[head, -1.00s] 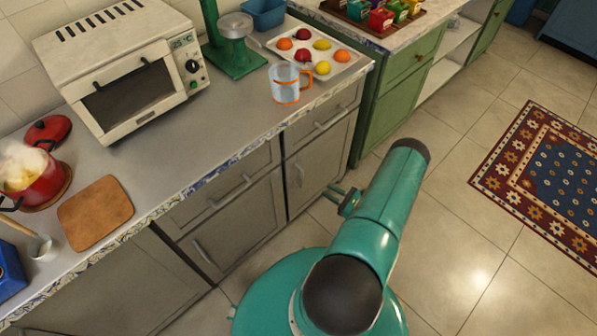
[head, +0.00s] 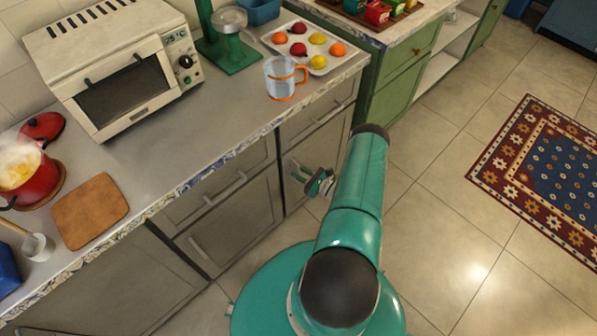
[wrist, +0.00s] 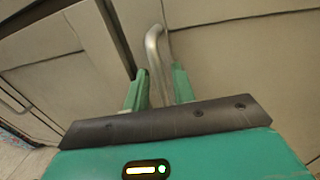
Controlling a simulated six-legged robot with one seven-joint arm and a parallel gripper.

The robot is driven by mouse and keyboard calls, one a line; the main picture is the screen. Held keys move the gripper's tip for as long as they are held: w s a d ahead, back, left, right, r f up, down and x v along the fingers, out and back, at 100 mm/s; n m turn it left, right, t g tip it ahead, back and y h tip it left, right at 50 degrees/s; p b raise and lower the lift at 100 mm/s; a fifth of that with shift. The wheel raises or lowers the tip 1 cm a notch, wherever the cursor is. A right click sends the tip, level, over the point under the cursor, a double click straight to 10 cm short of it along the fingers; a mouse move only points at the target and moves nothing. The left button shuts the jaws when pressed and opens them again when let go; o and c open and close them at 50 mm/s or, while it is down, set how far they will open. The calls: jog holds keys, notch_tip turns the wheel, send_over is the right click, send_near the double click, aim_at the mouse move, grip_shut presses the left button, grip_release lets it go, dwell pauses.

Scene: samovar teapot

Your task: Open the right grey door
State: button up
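The right grey door (head: 327,150) is below a drawer at the right end of the grey counter and looks shut. Its metal bar handle (wrist: 155,48) shows in the wrist view. My gripper (head: 296,170) is at the door's left side in the head view and covers the handle there. In the wrist view, my gripper (wrist: 158,82) has its two green fingers apart, one on each side of the handle. A gap shows beside the handle, so the fingers do not look closed on it.
Grey drawers (head: 220,190) are left of the door, and a green cabinet (head: 400,85) is to its right. On the counter (head: 215,125) are a glass mug (head: 280,78), a toaster oven (head: 120,75) and a red pot (head: 30,180).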

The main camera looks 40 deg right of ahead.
jog(key=shift+w, duration=0.45)
jog(key=shift+a, duration=0.1)
grip_shut()
jog(key=shift+s, duration=0.15)
